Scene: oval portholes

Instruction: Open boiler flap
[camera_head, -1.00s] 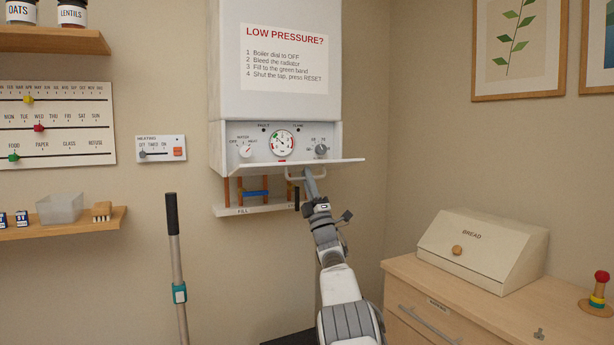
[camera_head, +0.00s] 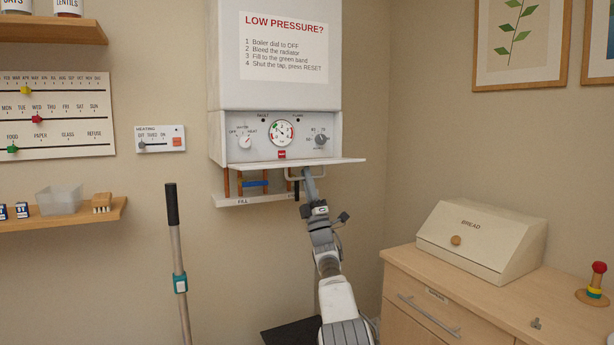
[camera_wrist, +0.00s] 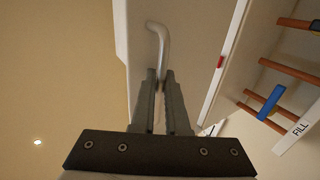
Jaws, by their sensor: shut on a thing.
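The boiler (camera_head: 275,55) hangs on the wall with its control panel (camera_head: 300,140) uncovered. Its white flap (camera_head: 335,161) is swung down and shows nearly edge-on below the panel, sticking out from the boiler. A light bar handle (camera_head: 292,178) hangs under the flap; it also shows in the wrist view (camera_wrist: 160,38). My gripper (camera_head: 309,172) reaches up from below. In the wrist view my gripper's fingers (camera_wrist: 158,75) are closed together on the lower end of the handle, against the flap's face (camera_wrist: 190,40).
A shelf marked FILL (camera_head: 255,200) with copper pipes and a blue tap lever (camera_head: 256,184) is just left of my gripper. A cabinet with a bread box (camera_head: 480,243) stands at right. A pole with a black grip (camera_head: 172,205) stands at left.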

